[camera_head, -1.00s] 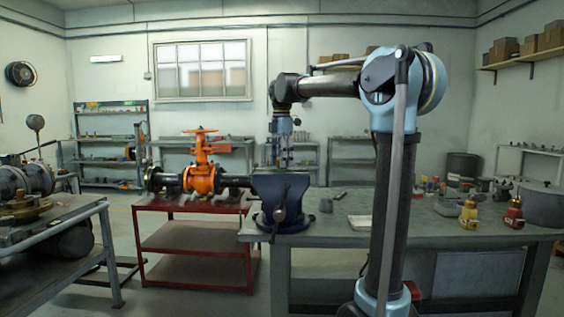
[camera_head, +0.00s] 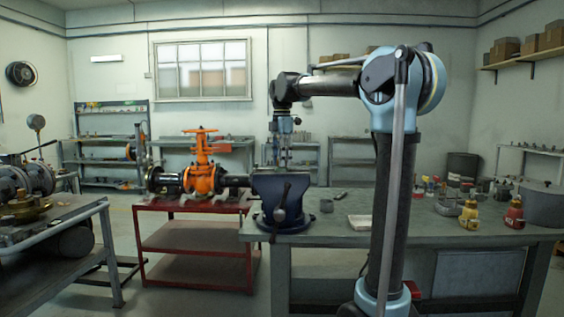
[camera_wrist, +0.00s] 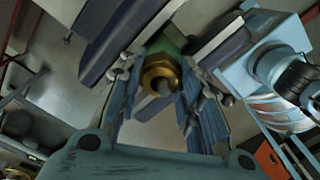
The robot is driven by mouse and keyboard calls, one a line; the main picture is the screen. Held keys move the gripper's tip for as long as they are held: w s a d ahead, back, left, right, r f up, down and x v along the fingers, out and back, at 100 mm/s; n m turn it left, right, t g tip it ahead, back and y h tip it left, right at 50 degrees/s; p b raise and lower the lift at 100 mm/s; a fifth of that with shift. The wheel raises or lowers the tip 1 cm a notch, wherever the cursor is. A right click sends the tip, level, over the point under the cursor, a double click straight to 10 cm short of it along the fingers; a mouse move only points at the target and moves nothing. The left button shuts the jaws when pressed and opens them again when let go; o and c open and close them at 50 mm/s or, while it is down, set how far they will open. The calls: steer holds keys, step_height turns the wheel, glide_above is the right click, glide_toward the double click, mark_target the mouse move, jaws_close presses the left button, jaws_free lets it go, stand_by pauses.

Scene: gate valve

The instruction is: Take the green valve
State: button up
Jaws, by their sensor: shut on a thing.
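The green valve (camera_wrist: 163,46) shows in the wrist view as a patch of green body behind a brass hexagonal end (camera_wrist: 160,74). It sits between the two fingers of my gripper (camera_wrist: 158,92), which is shut on it. The dark jaws of the vise lie close on both sides of it; I cannot tell whether they touch it. In the head view my gripper (camera_head: 281,158) points down just above the blue bench vise (camera_head: 280,197). The valve cannot be made out there.
The vise stands on the left end of a grey workbench (camera_head: 440,228). An orange gate valve (camera_head: 201,178) on pipe stands left of it on a red cart (camera_head: 190,235). A yellow fitting (camera_head: 469,215) and a red fitting (camera_head: 514,214) stand at the bench's right.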

steer(key=shift+r, duration=0.6)
stand_by(0.5)
steer(key=shift+r, duration=3.55)
